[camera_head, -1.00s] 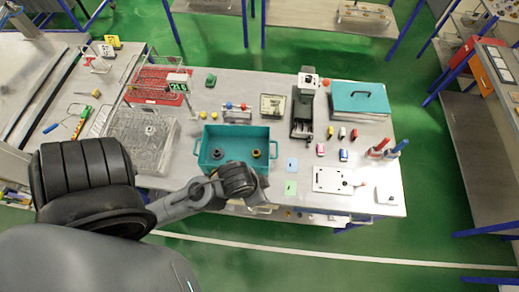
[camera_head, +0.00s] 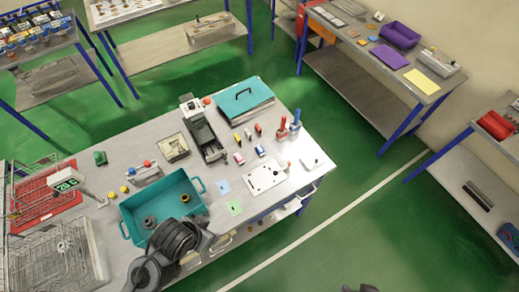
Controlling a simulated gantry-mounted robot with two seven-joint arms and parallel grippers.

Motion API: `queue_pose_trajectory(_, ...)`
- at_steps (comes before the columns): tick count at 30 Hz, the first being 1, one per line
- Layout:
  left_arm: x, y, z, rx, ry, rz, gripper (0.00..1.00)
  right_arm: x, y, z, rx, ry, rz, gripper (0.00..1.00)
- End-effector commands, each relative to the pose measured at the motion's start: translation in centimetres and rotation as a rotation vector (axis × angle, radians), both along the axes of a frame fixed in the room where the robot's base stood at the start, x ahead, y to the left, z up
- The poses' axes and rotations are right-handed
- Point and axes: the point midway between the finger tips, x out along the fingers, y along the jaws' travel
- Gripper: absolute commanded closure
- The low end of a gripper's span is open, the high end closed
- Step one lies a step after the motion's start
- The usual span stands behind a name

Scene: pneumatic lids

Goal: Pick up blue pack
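A small blue-and-white pack (camera_head: 260,150), which looks like the blue pack, lies on the metal workbench right of centre. A pink-and-white pack (camera_head: 239,158) lies just to its left. Nothing is touching the blue pack. Dark links of my arm show at the lower left, over the front corner of the teal bin, well away from the pack. The fingers of my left gripper are not visible. A small dark shape is cut off at the bottom edge; I cannot tell what it is. My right gripper is not seen.
The teal bin (camera_head: 127,209) holds two round parts. A white plate (camera_head: 266,184), red and blue upright-handled tools (camera_head: 289,126), a grey device (camera_head: 208,140) and a teal case (camera_head: 244,96) surround the packs. Wire baskets stand at the left. Green floor lies to the right.

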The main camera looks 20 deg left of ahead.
Motion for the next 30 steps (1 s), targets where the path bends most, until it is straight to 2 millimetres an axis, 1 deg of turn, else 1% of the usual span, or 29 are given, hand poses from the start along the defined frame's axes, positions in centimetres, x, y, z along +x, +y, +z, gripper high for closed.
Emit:
queue_pose_trajectory(14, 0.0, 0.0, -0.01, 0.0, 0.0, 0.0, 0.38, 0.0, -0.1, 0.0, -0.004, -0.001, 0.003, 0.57)
queue_pose_trajectory(15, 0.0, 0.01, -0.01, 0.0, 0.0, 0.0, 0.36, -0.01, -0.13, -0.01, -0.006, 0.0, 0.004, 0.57)
queue_pose_trajectory(20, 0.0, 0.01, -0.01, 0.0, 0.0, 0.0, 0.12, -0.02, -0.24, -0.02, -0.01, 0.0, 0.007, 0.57)
queue_pose_trajectory(21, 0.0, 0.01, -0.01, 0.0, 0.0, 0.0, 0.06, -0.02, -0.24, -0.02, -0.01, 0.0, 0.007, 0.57)
queue_pose_trajectory(22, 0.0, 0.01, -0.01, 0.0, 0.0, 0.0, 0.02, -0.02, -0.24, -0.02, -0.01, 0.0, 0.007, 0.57)
queue_pose_trajectory(30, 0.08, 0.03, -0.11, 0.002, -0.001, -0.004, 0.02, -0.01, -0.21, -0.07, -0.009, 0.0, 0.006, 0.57)
